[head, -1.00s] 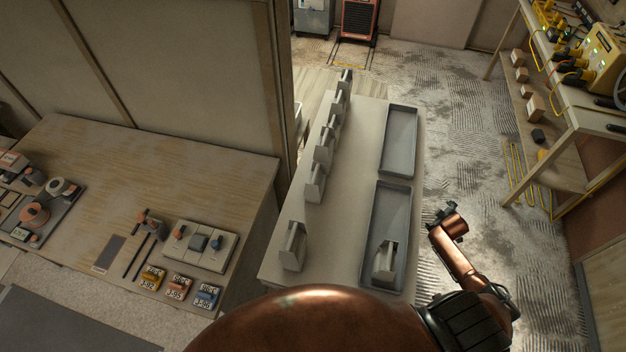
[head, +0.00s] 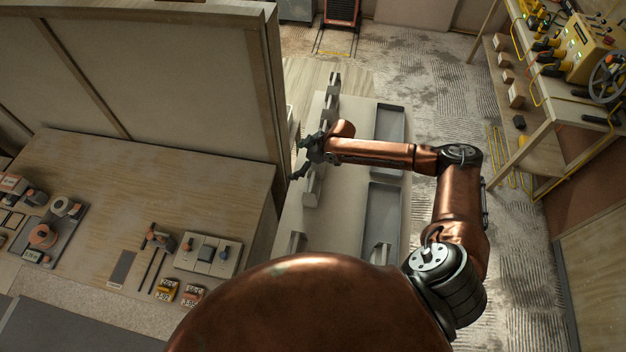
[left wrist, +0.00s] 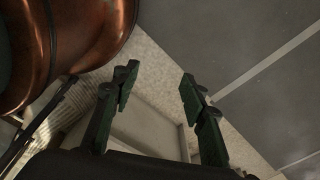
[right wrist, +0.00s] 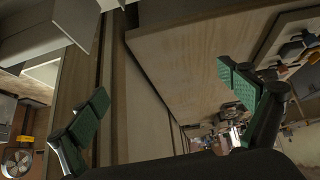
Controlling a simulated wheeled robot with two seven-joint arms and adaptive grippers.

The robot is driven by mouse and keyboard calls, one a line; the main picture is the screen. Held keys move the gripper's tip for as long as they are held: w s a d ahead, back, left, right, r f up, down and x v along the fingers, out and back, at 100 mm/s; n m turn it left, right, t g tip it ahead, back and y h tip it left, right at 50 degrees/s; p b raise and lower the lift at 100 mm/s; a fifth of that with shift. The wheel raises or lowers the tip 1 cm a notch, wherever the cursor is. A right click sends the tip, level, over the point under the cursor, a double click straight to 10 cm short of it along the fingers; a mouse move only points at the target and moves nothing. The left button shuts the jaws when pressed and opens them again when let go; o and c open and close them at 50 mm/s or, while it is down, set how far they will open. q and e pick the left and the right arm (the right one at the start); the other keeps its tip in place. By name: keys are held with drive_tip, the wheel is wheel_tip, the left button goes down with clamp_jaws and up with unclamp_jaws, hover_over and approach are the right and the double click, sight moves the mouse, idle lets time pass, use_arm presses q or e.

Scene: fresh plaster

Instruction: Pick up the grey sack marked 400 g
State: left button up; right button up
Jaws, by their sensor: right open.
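Several small grey upright packets, perhaps the sacks, stand in a row along the left side of the pale table; one (head: 333,82) is at the far end and another (head: 297,242) nearer. One more (head: 380,252) stands in the near tray, partly hidden. No 400 g marking is legible. My right gripper (head: 298,160) is above the row's left edge, near a middle packet (head: 310,190) that it partly hides. In the right wrist view its fingers (right wrist: 167,92) are apart and empty, with a grey block-like thing (right wrist: 68,22) at upper left. My left gripper (left wrist: 155,90) is open and empty.
Two grey trays, far (head: 390,125) and near (head: 384,205), lie on the table's right side. A tall partition (head: 170,75) and a wooden bench (head: 180,170) with tools stand left. A shelf unit (head: 540,125) stands right. The table's middle strip is clear.

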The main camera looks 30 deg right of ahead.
drive_tip(key=g+h, duration=0.2)
hover_over(307, 187)
drive_tip(key=s, duration=0.1)
drive_tip(key=f, duration=0.6)
drive_tip(key=shift+s+d, duration=0.1)
drive_tip(key=shift+d, duration=0.3)
wheel_tip(307, 187, down, 3)
drive_tip(key=shift+s+d+f, duration=0.1)
drive_tip(key=shift+f+p, duration=0.3)
drive_tip(key=shift+p, duration=0.05)
drive_tip(key=p+x, duration=0.1)
drive_tip(key=x, duration=0.3)
drive_tip(key=shift+f, duration=0.1)
drive_tip(key=shift+w+f, duration=0.15)
drive_tip(key=shift+w, duration=0.1)
drive_tip(key=shift+c, duration=0.5)
drive_tip(key=c, duration=0.8)
drive_tip(key=shift+d, duration=0.1)
drive_tip(key=c, duration=0.8)
use_arm(q)
drive_tip(key=w+r, duration=0.2)
drive_tip(key=shift+w+d+r, duration=0.1)
drive_tip(key=shift+r, duration=0.2)
use_arm(e)
drive_tip(key=shift+c, duration=0.6)
use_arm(q)
drive_tip(key=shift+f, duration=0.1)
